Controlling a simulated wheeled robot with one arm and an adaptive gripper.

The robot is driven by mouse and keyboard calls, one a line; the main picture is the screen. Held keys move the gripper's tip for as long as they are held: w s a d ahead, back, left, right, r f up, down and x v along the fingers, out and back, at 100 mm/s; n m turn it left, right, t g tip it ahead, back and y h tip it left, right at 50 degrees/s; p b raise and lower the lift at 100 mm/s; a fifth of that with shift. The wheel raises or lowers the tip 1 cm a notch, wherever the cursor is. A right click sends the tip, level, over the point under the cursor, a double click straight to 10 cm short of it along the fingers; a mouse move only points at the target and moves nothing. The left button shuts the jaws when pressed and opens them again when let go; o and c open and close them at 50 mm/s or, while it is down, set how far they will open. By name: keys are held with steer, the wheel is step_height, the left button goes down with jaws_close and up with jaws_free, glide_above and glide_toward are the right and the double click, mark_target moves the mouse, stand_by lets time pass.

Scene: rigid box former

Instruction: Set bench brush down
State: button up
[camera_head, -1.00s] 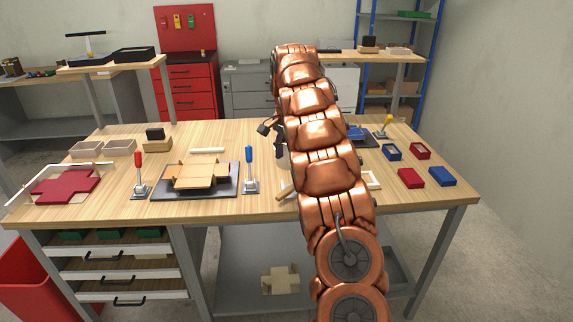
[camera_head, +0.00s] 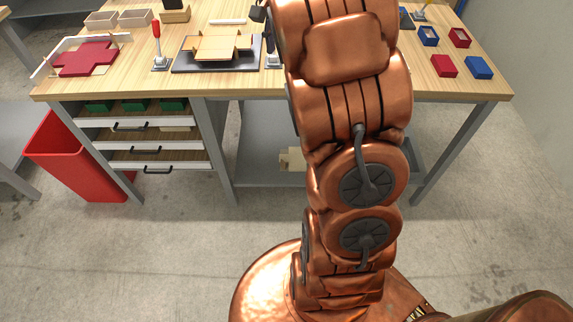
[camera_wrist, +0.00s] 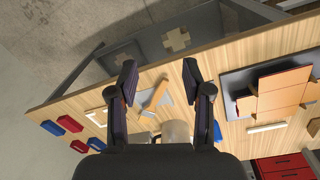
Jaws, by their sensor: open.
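In the wrist view my gripper (camera_wrist: 159,75) is open, its two dark fingers spread wide over the wooden bench (camera_wrist: 225,55). A wooden-handled piece (camera_wrist: 156,95), which looks like the bench brush, lies on the bench between the fingers in the picture. It appears clear of both fingers. A grey shape lies beside it, and I cannot tell whether it is part of it. A beige rounded object (camera_wrist: 176,131) is nearer the palm, partly hidden by my gripper. In the head view my copper arm hides the gripper and this part of the bench.
Small red (camera_head: 444,66) and blue (camera_head: 479,67) boxes stand to the right. A red bin (camera_head: 80,160) is at lower left.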

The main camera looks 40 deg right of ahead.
steer(key=s+a+f+n, duration=0.3)
steer(key=s+a, duration=0.3)
steer(key=s, duration=0.3)
steer(key=s+a+f+n, duration=0.3)
steer(key=s+a+n, duration=0.2)
steer(key=s, duration=0.5)
steer(key=s+a+f+n+g, duration=0.1)
steer(key=s+a+f+n, duration=0.2)
steer(key=s+a, duration=0.6)
steer(key=shift+s+a+f+n, duration=0.2)
steer(key=shift+s+n, duration=0.1)
steer(key=shift+n, duration=0.1)
